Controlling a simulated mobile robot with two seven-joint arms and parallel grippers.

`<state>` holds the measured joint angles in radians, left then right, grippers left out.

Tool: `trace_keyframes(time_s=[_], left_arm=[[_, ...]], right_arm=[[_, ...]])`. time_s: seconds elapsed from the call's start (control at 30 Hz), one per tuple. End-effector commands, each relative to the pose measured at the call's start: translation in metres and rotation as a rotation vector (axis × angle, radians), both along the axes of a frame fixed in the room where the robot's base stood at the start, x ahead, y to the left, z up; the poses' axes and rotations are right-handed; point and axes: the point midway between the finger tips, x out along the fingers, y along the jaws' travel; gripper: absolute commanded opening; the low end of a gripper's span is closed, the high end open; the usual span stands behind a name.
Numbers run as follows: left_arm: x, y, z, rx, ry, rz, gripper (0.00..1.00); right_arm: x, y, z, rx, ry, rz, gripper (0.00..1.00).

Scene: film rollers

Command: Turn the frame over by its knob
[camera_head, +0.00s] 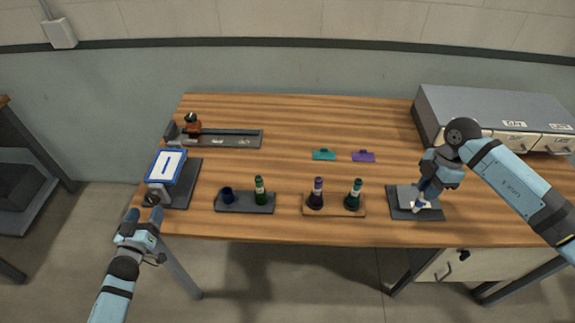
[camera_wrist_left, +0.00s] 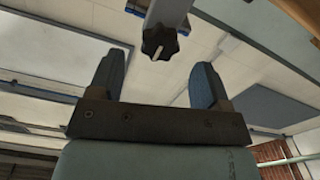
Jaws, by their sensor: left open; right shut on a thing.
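The frame (camera_head: 166,167) is a white panel with a blue rim and a dark vertical bar on its face. It is tilted on a dark stand (camera_head: 187,185) at the table's left end. Its dark lobed knob (camera_head: 152,200) faces the front; the knob (camera_wrist_left: 160,42) also shows in the left wrist view. My left gripper (camera_wrist_left: 158,72) is open and empty, with the knob ahead and roughly centred between its fingers, not clasped. My right gripper (camera_head: 424,192) is far off at the right, shut on a small white and blue thing (camera_head: 420,205), mostly hidden, over a dark tray (camera_head: 403,213).
Bottles stand on a dark tray (camera_head: 245,208) and a brown tray (camera_head: 334,211) along the front. A long dark rail tray (camera_head: 230,140) lies behind the frame. Teal (camera_head: 324,155) and purple (camera_head: 363,156) clips lie mid-table. A grey drawer cabinet (camera_head: 490,105) stands at back right.

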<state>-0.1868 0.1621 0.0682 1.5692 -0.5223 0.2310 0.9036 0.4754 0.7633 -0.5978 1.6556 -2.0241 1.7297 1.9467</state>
Motion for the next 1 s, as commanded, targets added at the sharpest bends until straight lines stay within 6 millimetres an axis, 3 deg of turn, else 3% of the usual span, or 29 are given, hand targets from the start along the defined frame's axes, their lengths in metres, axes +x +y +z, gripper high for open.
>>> trace_keyframes(time_s=[0.1,0.3,0.67,0.9,1.0], left_arm=[[0.023,-0.002,0.001,-0.001,-0.001,0.001,0.71],[0.045,-0.004,0.0,0.0,0.0,0.001,0.71],[0.051,-0.004,-0.001,0.0,0.002,0.001,0.71],[0.05,-0.004,-0.001,0.0,0.001,0.001,0.22],[0.05,-0.004,-0.001,0.0,0.001,0.001,0.22]], right_arm=[[0.0,0.0,0.002,0.0,0.0,0.0,0.02],[0.0,0.0,0.003,0.0,0.0,-0.001,0.02],[0.0,0.0,0.003,0.0,0.0,-0.001,0.02],[0.0,0.0,0.003,0.0,0.0,-0.001,0.02],[0.0,0.0,0.003,0.0,0.0,-0.001,0.02]])
